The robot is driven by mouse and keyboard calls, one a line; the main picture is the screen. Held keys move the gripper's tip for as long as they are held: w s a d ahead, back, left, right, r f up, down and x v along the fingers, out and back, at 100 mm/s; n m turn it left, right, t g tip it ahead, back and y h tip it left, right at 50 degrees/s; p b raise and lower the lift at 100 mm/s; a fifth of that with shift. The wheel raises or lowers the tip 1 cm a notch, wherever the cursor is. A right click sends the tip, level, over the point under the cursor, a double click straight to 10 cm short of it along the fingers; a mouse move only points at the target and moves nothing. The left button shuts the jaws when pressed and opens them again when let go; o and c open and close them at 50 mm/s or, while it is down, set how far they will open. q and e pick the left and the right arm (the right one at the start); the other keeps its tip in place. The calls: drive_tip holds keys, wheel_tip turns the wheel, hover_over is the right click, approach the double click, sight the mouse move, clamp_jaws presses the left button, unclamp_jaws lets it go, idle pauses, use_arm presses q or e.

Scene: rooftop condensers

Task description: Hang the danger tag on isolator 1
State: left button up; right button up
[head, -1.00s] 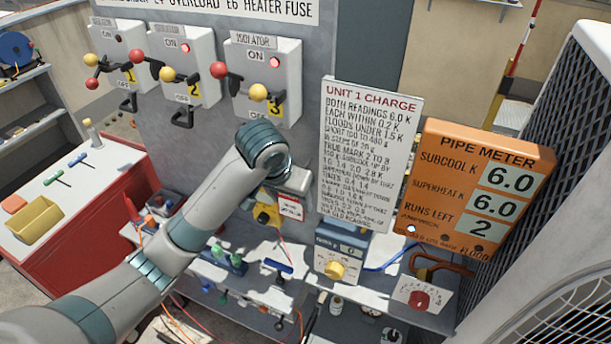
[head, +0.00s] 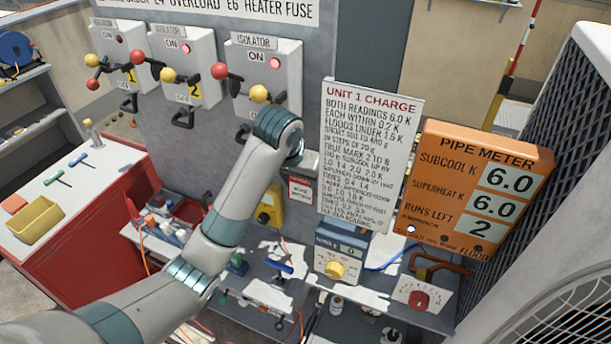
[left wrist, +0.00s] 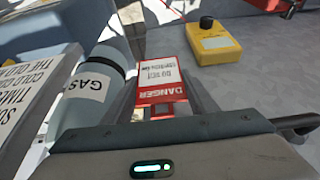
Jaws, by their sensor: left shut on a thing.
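Isolator 1 (head: 119,50) is the leftmost grey box on the panel, with a yellow and a red knob and a dark lamp. Isolator 2 (head: 186,48) and isolator 3 (head: 262,55) stand to its right with lit red lamps. My left gripper (head: 303,172) is below and right of isolator 3, partly hidden by its own wrist. It is shut on the red and white danger tag (head: 300,190). In the left wrist view the tag (left wrist: 158,78) sits between the fingers (left wrist: 163,108), its lettering upside down. My right gripper is out of view.
The Unit 1 Charge board (head: 368,150) is just right of the left gripper, with the orange pipe meter (head: 485,190) beyond it. A cluttered grey bench (head: 290,290) lies below. A yellow device (left wrist: 215,42) and a gas cylinder (left wrist: 92,85) flank the tag in the wrist view.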

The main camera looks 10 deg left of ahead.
use_arm(q)
drive_tip(key=w, duration=0.2)
drive_tip(key=shift+w+d, duration=0.25)
drive_tip(key=shift+w, duration=0.05)
drive_tip(key=shift+f, duration=0.2)
idle(0.3)
drive_tip(key=o, duration=1)
drive_tip(key=shift+d, duration=0.1)
